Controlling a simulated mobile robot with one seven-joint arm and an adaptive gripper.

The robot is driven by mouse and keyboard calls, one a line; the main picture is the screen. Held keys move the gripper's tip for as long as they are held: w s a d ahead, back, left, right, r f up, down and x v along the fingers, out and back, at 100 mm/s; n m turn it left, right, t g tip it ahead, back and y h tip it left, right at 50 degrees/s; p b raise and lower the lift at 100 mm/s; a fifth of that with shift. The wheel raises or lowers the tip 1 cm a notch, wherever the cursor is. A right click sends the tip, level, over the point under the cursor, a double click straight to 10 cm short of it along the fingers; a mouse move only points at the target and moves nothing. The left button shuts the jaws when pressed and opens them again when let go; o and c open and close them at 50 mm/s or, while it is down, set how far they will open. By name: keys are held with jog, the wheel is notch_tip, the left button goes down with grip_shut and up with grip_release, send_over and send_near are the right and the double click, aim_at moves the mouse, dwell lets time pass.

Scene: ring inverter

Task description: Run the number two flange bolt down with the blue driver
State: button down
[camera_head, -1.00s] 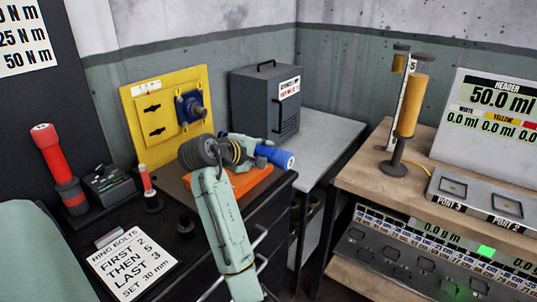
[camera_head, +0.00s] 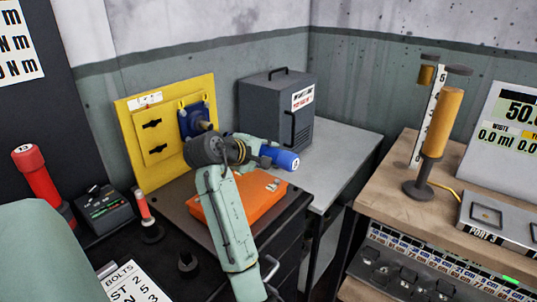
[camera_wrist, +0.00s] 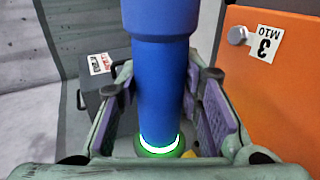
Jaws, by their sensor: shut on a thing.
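The blue driver (camera_head: 282,158) is gripped near the end of my arm and sticks out to the right, above the orange case (camera_head: 240,213). In the wrist view the blue driver (camera_wrist: 155,85) stands between the two finger pads of my gripper (camera_wrist: 162,88), with a glowing white-green ring at its lower end. A silver bolt (camera_wrist: 237,35) with a tag reading "3 M10" is on the orange case. A blue flanged fitting (camera_head: 196,120) is on the yellow panel (camera_head: 138,115); my wrist partly overlaps it in the head view. I cannot make out a number two bolt.
A grey cabinet (camera_head: 272,115) stands on the grey bench (camera_head: 345,150) behind the driver. A red driver (camera_head: 35,172) stands at the left by a black charger (camera_head: 100,204). A bolt-order card (camera_head: 128,285) lies in front. A syringe stand (camera_head: 418,190) is at the right.

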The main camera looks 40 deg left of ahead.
jog(key=shift+s+d+r, duration=0.1)
jog(key=shift+d+r, duration=0.05)
jog(key=shift+r, duration=0.05)
jog(key=shift+s+a, duration=0.2)
jog(key=shift+a, duration=1.4)
jog(key=shift+s+a, duration=0.15)
jog(key=shift+a, duration=1.4)
jog(key=shift+s+a, duration=0.2)
jog(key=shift+a, duration=1.15)
